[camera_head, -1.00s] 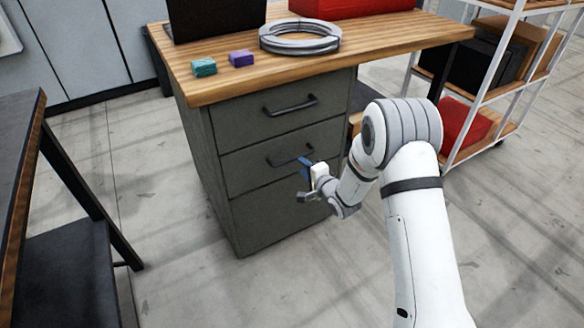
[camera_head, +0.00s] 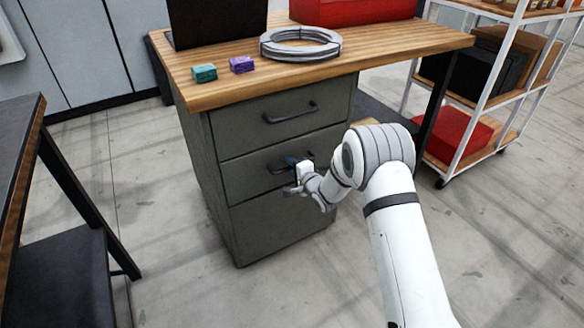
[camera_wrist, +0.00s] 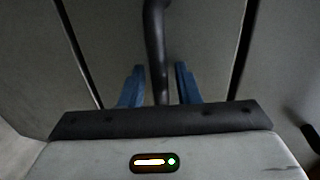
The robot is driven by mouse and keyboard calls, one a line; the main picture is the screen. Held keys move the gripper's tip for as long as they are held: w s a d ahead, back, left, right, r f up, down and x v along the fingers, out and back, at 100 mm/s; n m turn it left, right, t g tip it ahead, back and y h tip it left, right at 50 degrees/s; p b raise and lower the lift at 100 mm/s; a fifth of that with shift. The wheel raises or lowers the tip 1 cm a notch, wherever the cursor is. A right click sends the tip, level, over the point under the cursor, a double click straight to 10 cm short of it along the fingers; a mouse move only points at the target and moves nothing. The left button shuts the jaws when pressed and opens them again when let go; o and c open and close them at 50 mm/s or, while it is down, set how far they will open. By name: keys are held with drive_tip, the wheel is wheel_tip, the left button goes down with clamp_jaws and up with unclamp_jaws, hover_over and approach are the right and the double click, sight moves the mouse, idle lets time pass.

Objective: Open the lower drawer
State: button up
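The grey drawer cabinet (camera_head: 225,185) stands under the wooden worktop, and its drawer fronts look flush. The upper drawer (camera_head: 250,122) has a dark bar handle (camera_head: 290,113). The drawer below it (camera_head: 243,180) has a similar handle, partly hidden by my gripper (camera_head: 291,164). Below that is a grey bottom front (camera_head: 265,228). In the wrist view my gripper's blue fingers (camera_wrist: 159,80) stand on either side of the dark handle bar (camera_wrist: 156,45), with a visible gap on each side. The gripper is open around the handle.
The worktop (camera_head: 220,92) holds a teal block (camera_head: 204,73), a purple block (camera_head: 242,65), a grey ring (camera_head: 300,54) and a red box. A dark table (camera_head: 22,130) stands at left, a shelf cart (camera_head: 490,100) at right. Floor before the cabinet is clear.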

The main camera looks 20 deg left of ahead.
clamp_jaws()
drive_tip(key=shift+d, duration=0.1)
